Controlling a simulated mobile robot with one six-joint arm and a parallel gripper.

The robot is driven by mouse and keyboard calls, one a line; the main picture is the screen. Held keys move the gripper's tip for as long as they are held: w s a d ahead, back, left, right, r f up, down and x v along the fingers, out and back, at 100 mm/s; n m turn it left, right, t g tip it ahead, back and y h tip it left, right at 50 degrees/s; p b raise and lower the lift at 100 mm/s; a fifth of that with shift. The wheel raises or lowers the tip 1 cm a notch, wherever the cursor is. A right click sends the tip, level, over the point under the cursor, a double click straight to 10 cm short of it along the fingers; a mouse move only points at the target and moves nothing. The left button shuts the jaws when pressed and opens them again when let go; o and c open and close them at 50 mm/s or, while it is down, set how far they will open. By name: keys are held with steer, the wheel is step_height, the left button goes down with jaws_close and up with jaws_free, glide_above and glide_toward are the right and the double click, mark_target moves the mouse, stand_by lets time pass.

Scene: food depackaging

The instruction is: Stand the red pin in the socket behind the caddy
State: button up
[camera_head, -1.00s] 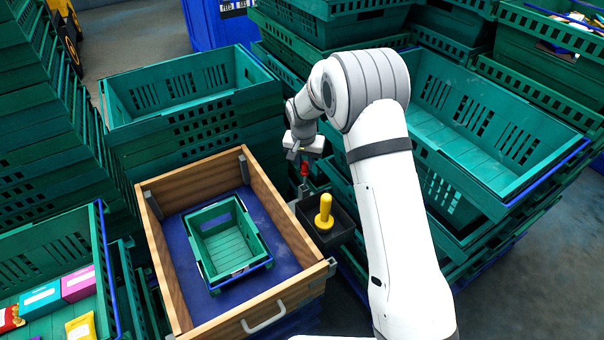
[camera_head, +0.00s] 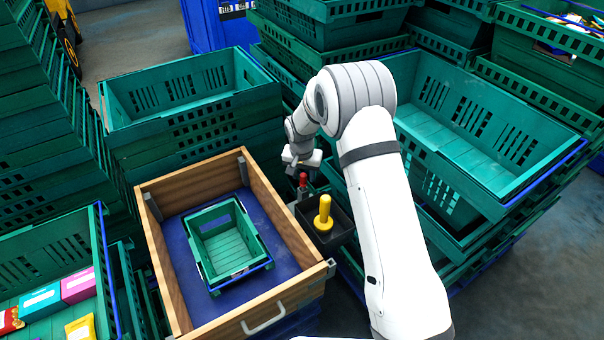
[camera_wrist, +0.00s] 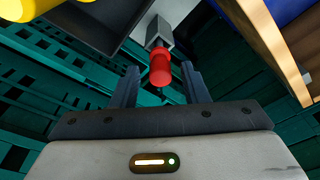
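The red pin (camera_head: 303,180) stands in the small grey socket (camera_wrist: 159,32) behind the caddy, and its red head (camera_wrist: 160,73) shows in the wrist view. The black caddy (camera_head: 336,237) holds a yellow-handled thing (camera_head: 324,214). My gripper (camera_wrist: 159,70) is open in the wrist view, with one finger on each side of the pin's head and a visible gap at both sides. In the head view my gripper is small and dark, just above and behind the pin, and its fingers are hard to make out there.
A wooden box (camera_head: 180,308) with a blue floor and a small green crate (camera_head: 203,267) stands left of the caddy. Stacked green crates (camera_head: 190,125) close in behind and at the right (camera_head: 480,180). A crate with colourful packages (camera_head: 78,286) is at lower left.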

steer(key=shift+r, duration=0.6)
step_height(320, 180, up, 11)
steer(key=s, duration=0.2)
steer(key=s+d+r, duration=0.7)
steer(key=r, duration=0.1)
steer(key=s+d+r, duration=0.1)
steer(key=s+d, duration=0.3)
steer(key=s, duration=0.4)
steer(key=s+d+r+n, duration=0.1)
steer(key=s+d+r, duration=0.1)
steer(key=s, duration=0.7)
steer(key=s+d+r+n, duration=0.1)
steer(key=s+d, duration=0.4)
steer(key=s, duration=0.4)
steer(key=shift+s+d+r+t+b, duration=0.25)
steer(key=shift+d+r+t+b, duration=0.05)
steer(key=shift+d+r+t, duration=0.1)
steer(key=shift+c, duration=0.7)
